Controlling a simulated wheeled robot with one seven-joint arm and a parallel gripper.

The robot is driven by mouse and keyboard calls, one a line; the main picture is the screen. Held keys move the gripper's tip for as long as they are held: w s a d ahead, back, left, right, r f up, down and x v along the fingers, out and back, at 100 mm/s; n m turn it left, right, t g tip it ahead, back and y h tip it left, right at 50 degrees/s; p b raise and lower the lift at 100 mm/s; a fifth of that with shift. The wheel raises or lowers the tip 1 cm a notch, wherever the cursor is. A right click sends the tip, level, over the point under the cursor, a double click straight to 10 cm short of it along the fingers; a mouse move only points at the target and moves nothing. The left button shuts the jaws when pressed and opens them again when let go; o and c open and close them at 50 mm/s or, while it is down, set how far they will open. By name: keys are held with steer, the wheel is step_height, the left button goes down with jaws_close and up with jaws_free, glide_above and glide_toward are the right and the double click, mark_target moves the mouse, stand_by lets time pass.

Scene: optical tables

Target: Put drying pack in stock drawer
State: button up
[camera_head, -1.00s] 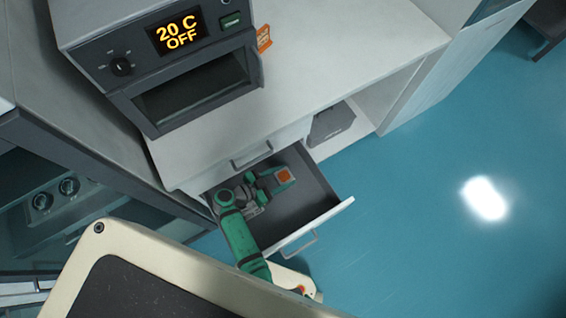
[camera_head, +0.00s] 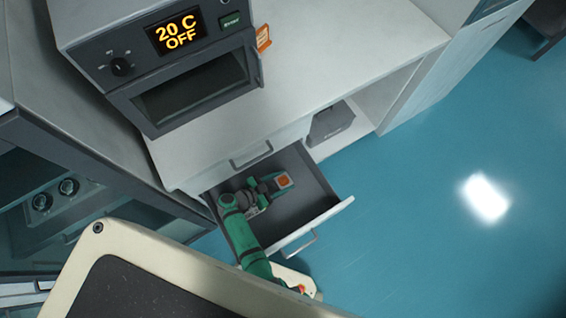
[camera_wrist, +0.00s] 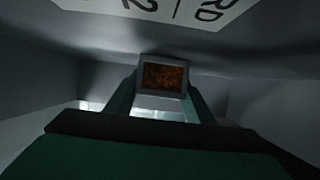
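The drying pack (camera_head: 284,181), a small orange square with a pale border, is at the fingertips of my gripper (camera_head: 277,183), inside the outline of the open stock drawer (camera_head: 316,202). In the wrist view the pack (camera_wrist: 164,77) sits between the two green fingers of the gripper (camera_wrist: 162,95), which appear to be shut on it. The grey drawer walls surround the gripper. Whether the pack touches the drawer floor cannot be told. My green arm reaches over the drawer from below and hides its near left part.
A heating oven (camera_head: 160,65) reading "20 C OFF" stands on the white counter (camera_head: 330,50). An orange packet (camera_head: 263,38) is beside it. A dark box (camera_head: 330,122) sits in the open shelf right of the drawer. Blue floor is clear at the right.

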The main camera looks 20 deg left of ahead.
mark_target(278, 184)
steer(key=o, duration=0.4)
steer(key=shift+w+r, duration=0.1)
steer(key=v, duration=0.7)
steer(key=shift+s+a+r, duration=0.15)
steer(key=shift+s, duration=0.15)
steer(key=shift+w, duration=0.1)
